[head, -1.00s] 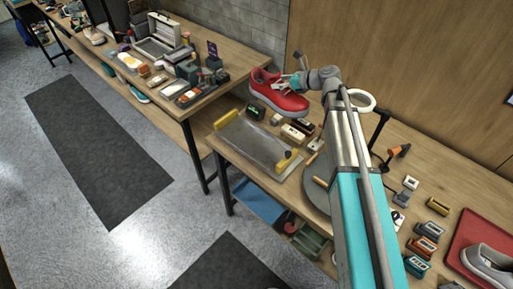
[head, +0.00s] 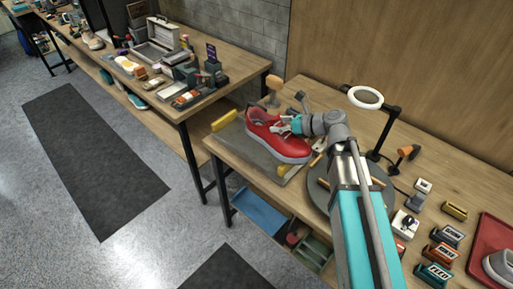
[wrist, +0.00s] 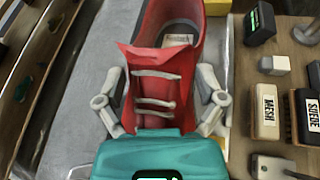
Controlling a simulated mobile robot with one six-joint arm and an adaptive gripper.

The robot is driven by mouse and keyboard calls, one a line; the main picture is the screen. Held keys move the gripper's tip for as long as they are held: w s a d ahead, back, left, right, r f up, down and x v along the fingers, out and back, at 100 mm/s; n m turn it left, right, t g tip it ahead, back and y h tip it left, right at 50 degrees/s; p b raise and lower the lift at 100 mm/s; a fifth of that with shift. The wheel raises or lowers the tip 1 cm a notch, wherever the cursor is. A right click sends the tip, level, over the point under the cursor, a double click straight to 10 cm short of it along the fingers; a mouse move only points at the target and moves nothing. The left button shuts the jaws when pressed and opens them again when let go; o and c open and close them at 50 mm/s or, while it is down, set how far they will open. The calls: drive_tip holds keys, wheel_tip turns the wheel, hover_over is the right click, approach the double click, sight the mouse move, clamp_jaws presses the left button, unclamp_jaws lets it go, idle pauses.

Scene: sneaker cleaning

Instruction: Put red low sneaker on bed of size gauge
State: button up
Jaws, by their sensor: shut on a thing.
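The red low sneaker (head: 276,136) has a pale sole and white laces. My gripper (head: 290,126) is shut on it, with its grey fingers on either side of the laced part; in the wrist view the sneaker (wrist: 172,62) sits between both fingers (wrist: 160,95). The size gauge shows as a flat grey metal bed (head: 232,137) with a yellow stop (head: 224,120) at its far left end and another yellow piece at the near right. The sneaker is over the bed, roughly along its length. I cannot tell whether its sole touches the bed.
Brushes marked MESH (wrist: 265,115) and SUEDE (wrist: 308,115) lie right of the bed in the wrist view. A round grey turntable (head: 318,196) and a ring lamp (head: 365,97) stand to the right. A red tray (head: 480,250) is at the far right.

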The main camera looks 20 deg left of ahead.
sight(263, 118)
drive_tip(key=w+a+f+b, duration=0.1)
drive_tip(key=a, duration=0.1)
drive_tip(key=w+a+f+b, duration=0.1)
drive_tip(key=w+a, duration=0.1)
drive_tip(key=w+a+f+b, duration=0.2)
drive_tip(key=a, duration=0.1)
drive_tip(key=shift+w+f, duration=0.1)
drive_tip(key=shift+w, duration=0.1)
drive_tip(key=w+a+f+b, duration=0.2)
drive_tip(key=a+f+b, duration=0.1)
drive_tip(key=f+b, duration=0.1)
drive_tip(key=shift+w+a+f+b, duration=0.2)
drive_tip(key=shift+a+f+b, duration=0.2)
drive_tip(key=shift+b, duration=0.1)
drive_tip(key=shift+d, duration=0.1)
drive_tip(key=shift+w+a+f+b, duration=0.15)
drive_tip(key=shift+a+f+b, duration=0.05)
drive_tip(key=shift+f+b, duration=0.8)
drive_tip(key=shift+w+a+f+b, duration=0.1)
drive_tip(key=shift+a+f+b, duration=0.05)
drive_tip(key=shift+f+b, duration=0.85)
drive_tip(key=shift+f, duration=0.1)
drive_tip(key=o, duration=1)
